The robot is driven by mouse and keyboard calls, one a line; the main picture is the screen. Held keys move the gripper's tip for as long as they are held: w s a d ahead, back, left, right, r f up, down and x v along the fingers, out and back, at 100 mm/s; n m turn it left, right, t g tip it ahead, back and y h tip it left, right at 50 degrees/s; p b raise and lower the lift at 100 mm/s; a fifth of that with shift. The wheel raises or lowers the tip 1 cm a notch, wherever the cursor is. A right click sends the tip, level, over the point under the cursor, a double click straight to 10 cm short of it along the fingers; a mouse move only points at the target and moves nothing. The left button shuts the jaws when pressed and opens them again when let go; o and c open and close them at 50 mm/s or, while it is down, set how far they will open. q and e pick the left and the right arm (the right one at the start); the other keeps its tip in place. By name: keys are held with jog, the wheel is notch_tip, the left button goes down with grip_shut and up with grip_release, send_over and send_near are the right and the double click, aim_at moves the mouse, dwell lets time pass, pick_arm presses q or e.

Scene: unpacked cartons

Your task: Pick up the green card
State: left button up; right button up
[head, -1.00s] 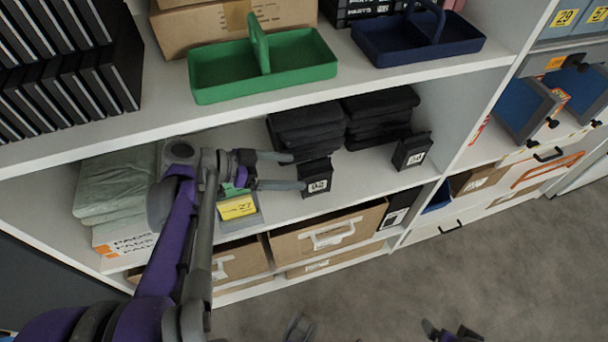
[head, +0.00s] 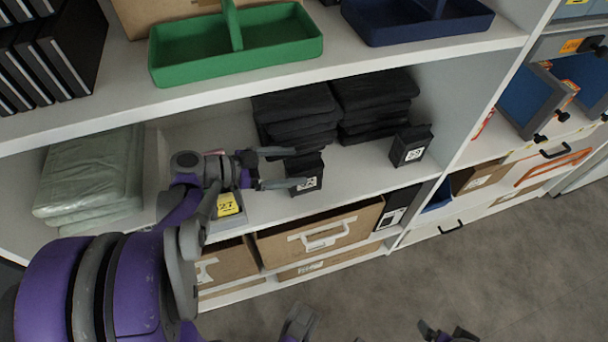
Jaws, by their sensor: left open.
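No green card shows clearly now. A small green patch seen earlier beside the yellow "27" label (head: 227,204) is hidden behind my left gripper. The label is on the front of a small holder on the middle shelf. My left gripper (head: 285,168) is open above that shelf, its two fingers pointing right. In the picture its fingertips overlap a small black box with a white label (head: 306,182); I cannot tell whether they touch it.
Folded black cloth stacks (head: 294,110) lie behind the black box, and another black box (head: 411,148) stands to the right. Wrapped pale green packs (head: 90,180) lie at left. A green caddy (head: 235,62) stands on the shelf above. Cardboard bins (head: 330,240) fill the shelf below.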

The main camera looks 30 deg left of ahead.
aim_at(298, 165)
pick_arm(q)
jog(key=x, duration=0.3)
jog(key=shift+w+d+f+b, duration=0.15)
jog(key=shift+w+d+b, duration=0.1)
jog(key=shift+b, duration=0.1)
jog(key=c, duration=1.6)
